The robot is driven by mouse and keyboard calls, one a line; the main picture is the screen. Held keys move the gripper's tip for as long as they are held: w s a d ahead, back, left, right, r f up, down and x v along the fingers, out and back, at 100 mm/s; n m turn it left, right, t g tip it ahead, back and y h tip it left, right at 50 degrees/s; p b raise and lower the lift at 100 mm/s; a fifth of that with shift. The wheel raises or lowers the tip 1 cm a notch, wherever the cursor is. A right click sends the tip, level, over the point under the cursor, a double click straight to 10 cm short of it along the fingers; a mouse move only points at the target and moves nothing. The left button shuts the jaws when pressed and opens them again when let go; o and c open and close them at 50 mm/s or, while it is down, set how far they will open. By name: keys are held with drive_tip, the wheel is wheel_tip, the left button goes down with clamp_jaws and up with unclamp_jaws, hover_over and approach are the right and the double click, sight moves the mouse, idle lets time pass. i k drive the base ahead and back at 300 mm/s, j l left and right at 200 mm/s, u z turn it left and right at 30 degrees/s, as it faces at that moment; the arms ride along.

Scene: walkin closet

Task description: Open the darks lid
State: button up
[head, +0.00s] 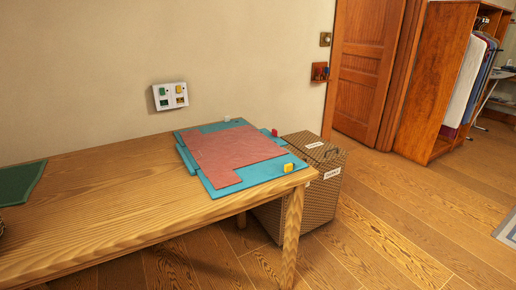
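A brown woven hamper (322,203) stands on the floor behind the right end of the wooden table. Its lid (325,154) looks shut and has a small dark handle (331,154) on top. One white label (314,145) is on the lid and another (332,173) is near the top of the front. The writing is too small to read surely, so I cannot tell which is the darks lid. The table and the teal board hide the hamper's left part. My gripper is not in view.
The wooden table (110,205) holds a teal board (265,175) with a red sheet (235,155), and a green mat (20,183). A wooden door (362,65) and a wardrobe (445,85) with hanging clothes stand behind. The floor (400,215) right of the hamper is clear.

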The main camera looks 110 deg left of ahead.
sight(321, 150)
drive_tip(key=j+u, duration=0.1)
drive_tip(key=u, duration=0.8)
drive_tip(key=j+u, duration=0.1)
drive_tip(key=u, duration=0.3)
drive_tip(key=i+u, duration=0.1)
drive_tip(key=u, duration=0.35)
drive_tip(key=i+j+u, duration=0.15)
drive_tip(key=u, duration=0.2)
drive_tip(key=i+u, duration=0.2)
drive_tip(key=u, duration=0.15)
drive_tip(key=i+j+z, duration=0.1)
drive_tip(key=i, duration=0.9)
drive_tip(key=i+u, duration=0.2)
drive_tip(key=i, duration=0.3)
drive_tip(key=i+l+u, duration=0.25)
drive_tip(key=i, duration=0.25)
drive_tip(key=i+l+u, duration=0.2)
drive_tip(key=i, duration=0.35)
drive_tip(key=j, duration=0.1)
